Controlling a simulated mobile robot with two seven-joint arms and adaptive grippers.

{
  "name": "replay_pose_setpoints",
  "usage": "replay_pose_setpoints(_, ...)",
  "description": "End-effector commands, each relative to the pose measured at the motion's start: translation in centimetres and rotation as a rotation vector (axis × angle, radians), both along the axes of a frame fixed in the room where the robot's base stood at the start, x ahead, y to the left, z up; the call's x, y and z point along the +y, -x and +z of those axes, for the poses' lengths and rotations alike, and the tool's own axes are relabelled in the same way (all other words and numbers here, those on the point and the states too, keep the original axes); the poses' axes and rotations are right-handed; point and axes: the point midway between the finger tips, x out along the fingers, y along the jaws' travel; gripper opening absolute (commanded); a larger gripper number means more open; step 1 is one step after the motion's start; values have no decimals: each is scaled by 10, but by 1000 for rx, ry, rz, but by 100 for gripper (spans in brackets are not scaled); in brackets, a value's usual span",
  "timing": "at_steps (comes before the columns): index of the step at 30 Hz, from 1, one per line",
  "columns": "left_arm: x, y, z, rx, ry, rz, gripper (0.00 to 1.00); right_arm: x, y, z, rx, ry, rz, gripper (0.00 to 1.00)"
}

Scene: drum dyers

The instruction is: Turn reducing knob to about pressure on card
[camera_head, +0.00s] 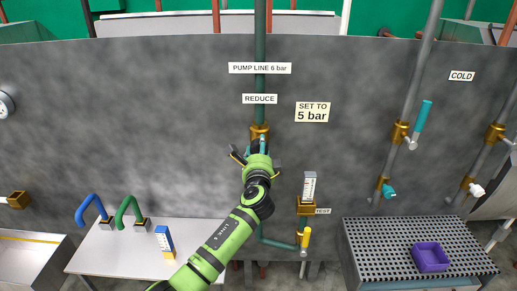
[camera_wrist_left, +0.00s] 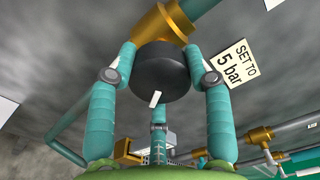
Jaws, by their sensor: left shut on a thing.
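The reducing knob (camera_wrist_left: 160,75) is a black round knob with a white mark on its rim, on a brass valve body (camera_wrist_left: 163,24) in the pipe. My left gripper (camera_wrist_left: 160,58) has its teal fingers around the knob, one on each side, and is shut on it. In the head view my left gripper (camera_head: 260,156) is at the valve below the REDUCE label (camera_head: 260,99) and hides most of the knob. The card (camera_head: 312,112) reads "SET TO 5 bar"; it also shows in the left wrist view (camera_wrist_left: 234,64). My right gripper is not in view.
A gauge tube (camera_head: 310,186) with a TEST label stands right of my arm, above a yellow-handled valve (camera_head: 307,237). Blue (camera_head: 90,208) and green (camera_head: 129,211) hooked handles are at lower left.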

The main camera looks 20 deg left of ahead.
Motion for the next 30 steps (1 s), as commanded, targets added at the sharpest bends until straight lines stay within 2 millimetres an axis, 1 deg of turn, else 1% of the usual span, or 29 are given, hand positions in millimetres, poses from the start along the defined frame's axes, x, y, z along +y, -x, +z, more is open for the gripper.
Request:
replay_pose_setpoints(1, -3, -1, 7, -12, -6, -9, 18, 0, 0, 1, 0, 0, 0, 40)
replay_pose_setpoints(12, -3, -1, 6, -10, -8, -9, 18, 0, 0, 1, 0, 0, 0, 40)
replay_pose_setpoints(13, -3, -1, 6, -10, -8, -9, 55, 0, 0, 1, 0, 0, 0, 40)
replay_pose_setpoints(14, -3, -1, 6, -10, -8, -8, 67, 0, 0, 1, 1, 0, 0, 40)
replay_pose_setpoints(15, -3, -1, 5, -9, -8, -8, 75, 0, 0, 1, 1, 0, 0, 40)
replay_pose_setpoints(26, -2, 1, 1, -1, -6, -3, 75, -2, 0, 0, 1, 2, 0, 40)
replay_pose_setpoints(30, -5, 10, 0, -1, -6, -3, 75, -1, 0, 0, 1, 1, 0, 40)
